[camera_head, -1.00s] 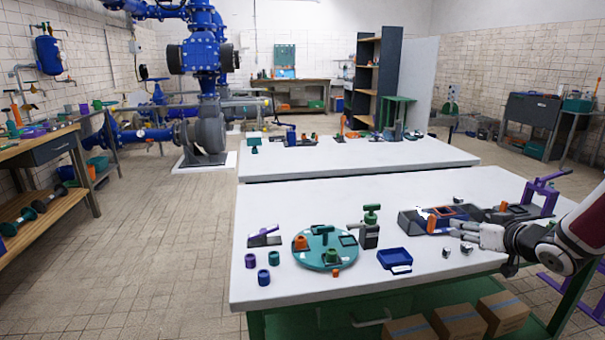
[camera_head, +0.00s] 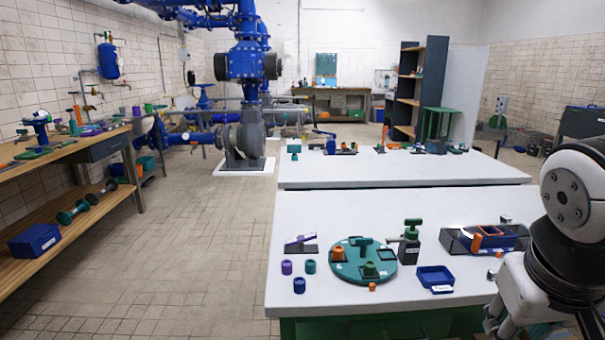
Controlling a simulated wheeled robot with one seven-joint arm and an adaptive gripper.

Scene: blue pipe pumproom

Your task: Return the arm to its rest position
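My arm (camera_head: 572,235) fills the right edge of the head view, folded close to the camera. My gripper (camera_head: 497,320) hangs low at the bottom right, in front of the near table's edge. It is partly cut off by the frame, and I cannot see whether its fingers are apart. I see nothing clearly held in it.
The near white table (camera_head: 330,213) holds a round teal board (camera_head: 345,268), a blue tray (camera_head: 435,279), a green-handled valve block (camera_head: 410,240) and a dark bin (camera_head: 460,240). A wooden shelf bench (camera_head: 80,210) stands left. The tiled floor (camera_head: 190,260) between is clear.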

